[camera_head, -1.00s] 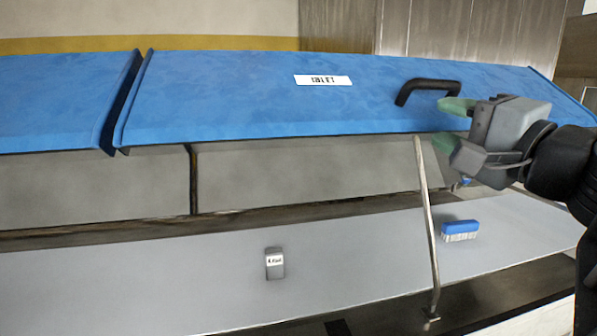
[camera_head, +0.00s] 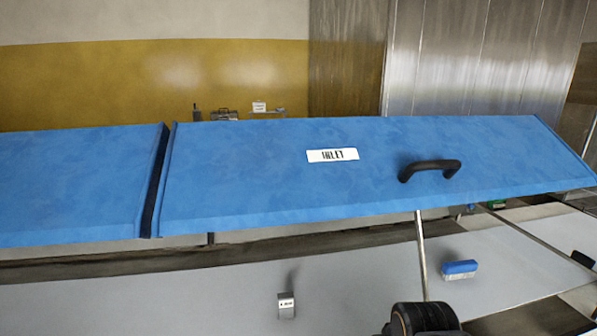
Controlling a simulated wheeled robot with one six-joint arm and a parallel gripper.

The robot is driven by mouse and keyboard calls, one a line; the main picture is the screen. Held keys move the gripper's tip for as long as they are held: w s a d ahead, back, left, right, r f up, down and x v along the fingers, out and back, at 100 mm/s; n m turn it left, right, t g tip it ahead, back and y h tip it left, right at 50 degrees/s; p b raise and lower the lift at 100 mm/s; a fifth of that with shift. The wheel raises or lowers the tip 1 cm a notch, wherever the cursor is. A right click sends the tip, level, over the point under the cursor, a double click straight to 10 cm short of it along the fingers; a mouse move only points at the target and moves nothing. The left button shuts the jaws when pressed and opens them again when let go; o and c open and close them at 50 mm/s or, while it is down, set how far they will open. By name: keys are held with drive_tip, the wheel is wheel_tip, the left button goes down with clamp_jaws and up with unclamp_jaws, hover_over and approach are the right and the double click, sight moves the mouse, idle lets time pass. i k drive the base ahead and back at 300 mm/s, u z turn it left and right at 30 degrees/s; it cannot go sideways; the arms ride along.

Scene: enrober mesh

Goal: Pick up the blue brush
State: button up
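The blue brush (camera_head: 460,267) has a blue back and pale bristles. It lies on the grey surface (camera_head: 380,272) under the raised blue lid, just right of a thin metal rod (camera_head: 421,255). A dark rounded part of my arm shows at the bottom edge, below and left of the brush. My gripper is out of the picture. The brush is in full view with nothing touching it.
The blue lid (camera_head: 250,190) with an INLET label (camera_head: 332,155) and black handle (camera_head: 430,168) hangs over the surface. A small grey labelled block (camera_head: 286,305) stands left of the rod. A green item (camera_head: 496,204) shows at the far right.

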sight(463, 269)
drive_tip(key=u, duration=2.85)
drive_tip(key=k, duration=1.65)
drive_tip(key=z, duration=1.1)
drive_tip(key=i, duration=0.45)
drive_tip(key=z, duration=0.05)
